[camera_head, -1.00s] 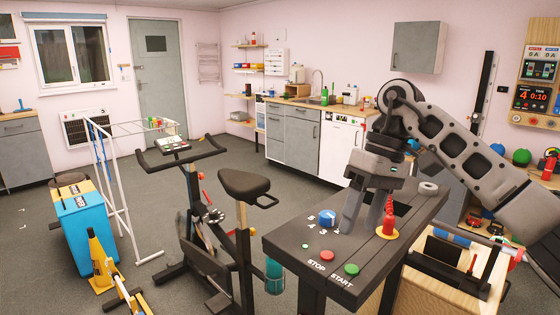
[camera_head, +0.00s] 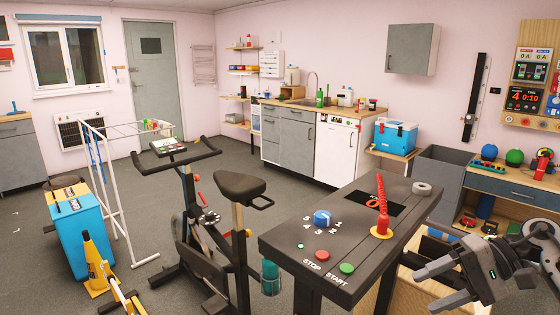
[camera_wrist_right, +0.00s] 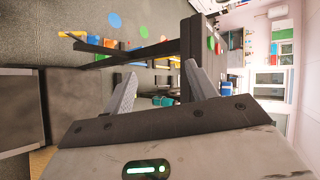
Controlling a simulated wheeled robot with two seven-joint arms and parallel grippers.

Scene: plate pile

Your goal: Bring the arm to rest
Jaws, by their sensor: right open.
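My right gripper (camera_head: 427,287) is at the lower right of the head view, its two fingers apart and pointing left. Nothing is between the fingers. It is to the right of the dark console table (camera_head: 290,258) and in front of a light wooden box (camera_head: 395,295). In the right wrist view, both fingers of the right gripper (camera_wrist_right: 158,75) show, spread with a clear gap. My left gripper does not show in the head view.
On the console stand a red lever on a yellow base (camera_head: 381,215), a blue knob (camera_head: 322,217), a red STOP button (camera_head: 312,255) and a green START button (camera_head: 347,268). An exercise bike (camera_head: 243,187) stands left of it. A workbench (camera_head: 515,190) is at right.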

